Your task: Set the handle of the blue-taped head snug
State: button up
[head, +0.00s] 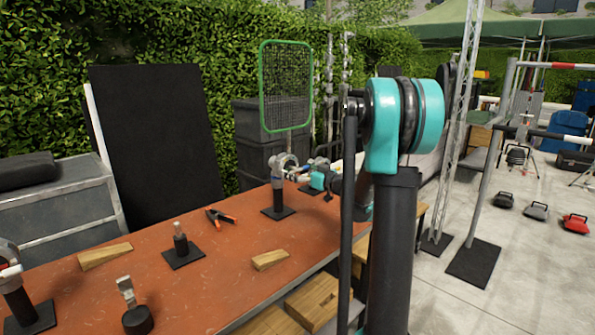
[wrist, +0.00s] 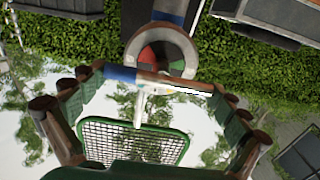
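The blue-taped head (head: 286,163) stands on a dark post with a square base on the bench. In the wrist view its round grey disc (wrist: 184,42) faces me, with red and green inside. A blue band (wrist: 168,17) shows on its post. A bar-like handle crosses below the disc, with a blue part (wrist: 120,74) at left and a white end at right. My gripper (head: 312,174) is close beside the head. In the wrist view its fingers (wrist: 158,88) are spread apart, near the handle's two ends. Whether they touch it, I cannot tell.
The orange-red bench (head: 215,275) also carries a red-marked head (head: 14,285) at left, a short post (head: 180,242), a dark knob (head: 138,318), wooden wedges (head: 105,256) and an orange-handled clamp (head: 220,216). A green-framed net (head: 285,85) stands behind.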

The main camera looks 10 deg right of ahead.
jog(key=c, duration=0.7)
jog(key=shift+m, duration=0.3)
jog(key=m, duration=0.3)
jog(key=shift+d+m, duration=0.1)
jog(key=shift+m, duration=0.3)
jog(key=m, duration=0.3)
jog(key=shift+w+m, duration=0.1)
jog(key=shift+m, duration=0.2)
jog(key=m, duration=0.5)
jog(key=shift+d+f, duration=0.15)
jog(key=m, duration=0.5)
jog(key=shift+f, duration=0.15)
jog(key=shift+m, duration=0.4)
